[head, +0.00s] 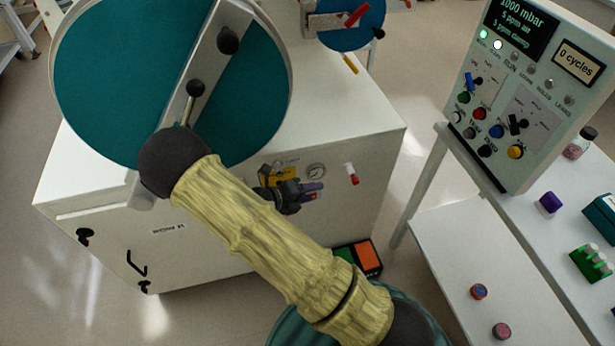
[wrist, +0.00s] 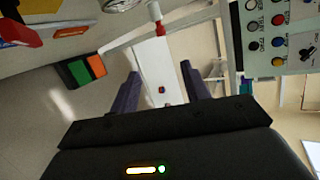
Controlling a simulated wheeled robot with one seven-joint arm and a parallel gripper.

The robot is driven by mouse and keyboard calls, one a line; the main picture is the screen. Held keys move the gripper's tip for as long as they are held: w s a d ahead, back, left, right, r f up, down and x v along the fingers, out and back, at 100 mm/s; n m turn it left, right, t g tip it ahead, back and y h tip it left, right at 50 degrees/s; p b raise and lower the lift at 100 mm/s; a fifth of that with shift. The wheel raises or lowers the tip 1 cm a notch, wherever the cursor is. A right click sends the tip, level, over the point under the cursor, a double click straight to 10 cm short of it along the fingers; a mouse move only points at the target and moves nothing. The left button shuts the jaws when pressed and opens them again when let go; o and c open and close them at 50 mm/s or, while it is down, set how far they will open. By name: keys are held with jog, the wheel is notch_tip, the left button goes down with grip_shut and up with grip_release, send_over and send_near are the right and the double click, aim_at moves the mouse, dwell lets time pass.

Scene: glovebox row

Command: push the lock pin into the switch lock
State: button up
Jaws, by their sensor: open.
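My gripper (head: 312,191) is in front of the white cabinet's front face, and its dark fingers point right. In the wrist view my gripper (wrist: 160,72) is open, with nothing held between its fingers. A yellow fitting (head: 276,173) on the cabinet face is partly hidden behind my gripper; it may be the switch lock, but I cannot tell. Yellow and red parts (wrist: 14,30) show at the top left of the wrist view. I cannot pick out the lock pin for certain. A small white and red piece (head: 352,173) is on the cabinet face, right of my gripper.
A round gauge (head: 317,171) is just above my gripper. A green and orange box (head: 358,257) is on the floor by the cabinet. A control panel (head: 508,175) and white tables (head: 465,250) with small items stand at the right. Open floor separates cabinet and tables.

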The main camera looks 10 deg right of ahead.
aim_at(353, 181)
jog(key=shift+w+a+r+n, duration=0.1)
jog(key=shift+w+n, duration=0.25)
jog(key=shift+n, duration=0.05)
jog(key=x, duration=1.7)
jog(key=shift+w, duration=0.15)
grip_shut()
